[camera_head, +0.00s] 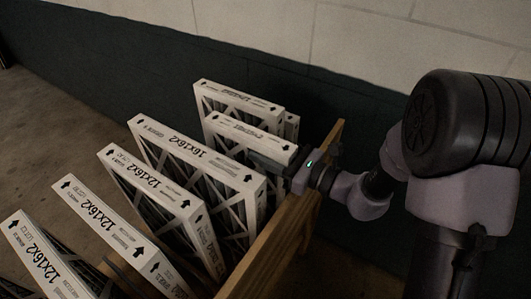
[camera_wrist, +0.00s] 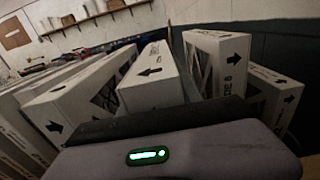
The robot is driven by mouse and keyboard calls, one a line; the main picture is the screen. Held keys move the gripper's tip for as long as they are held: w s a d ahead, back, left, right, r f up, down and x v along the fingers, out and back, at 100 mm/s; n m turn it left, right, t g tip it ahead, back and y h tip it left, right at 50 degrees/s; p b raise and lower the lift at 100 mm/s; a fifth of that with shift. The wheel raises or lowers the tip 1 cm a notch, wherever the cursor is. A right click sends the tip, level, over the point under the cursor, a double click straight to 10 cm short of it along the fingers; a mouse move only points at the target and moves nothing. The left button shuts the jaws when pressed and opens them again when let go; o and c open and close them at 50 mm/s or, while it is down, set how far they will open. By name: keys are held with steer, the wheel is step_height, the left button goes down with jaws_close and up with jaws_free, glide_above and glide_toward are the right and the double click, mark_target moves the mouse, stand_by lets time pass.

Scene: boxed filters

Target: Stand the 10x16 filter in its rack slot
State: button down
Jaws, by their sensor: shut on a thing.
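My gripper (camera_head: 277,163) is shut on a white-edged pleated filter (camera_head: 250,132), holding it near its right end among the rear filters. I take this to be the 10x16 filter, but its size print is too small to read. In the wrist view the held filter (camera_wrist: 152,82) rises just beyond my dark jaws (camera_wrist: 155,122), its arrow pointing left. It looks upright, with its top edge roughly parallel to its neighbours. The wooden rack rail (camera_head: 268,246) runs along the right ends of the filters. The held filter's bottom and the slot beneath it are hidden.
A 16x16x2 filter (camera_head: 195,150) stands in front of the held one, with several 12x16x2 filters (camera_head: 150,183) nearer. Another filter (camera_head: 238,97) stands close behind, and part of one more (camera_head: 291,124) shows. A dark-based wall (camera_head: 330,95) lies behind; bare floor (camera_head: 60,110) is left.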

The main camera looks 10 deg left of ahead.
steer(key=shift+f, duration=0.2)
steer(key=c, duration=0.8)
jaws_free()
steer(key=shift+c, duration=0.2)
steer(key=shift+r, duration=0.3)
steer(key=p+v, duration=0.2)
steer(key=v, duration=1)
steer(key=shift+f, duration=0.2)
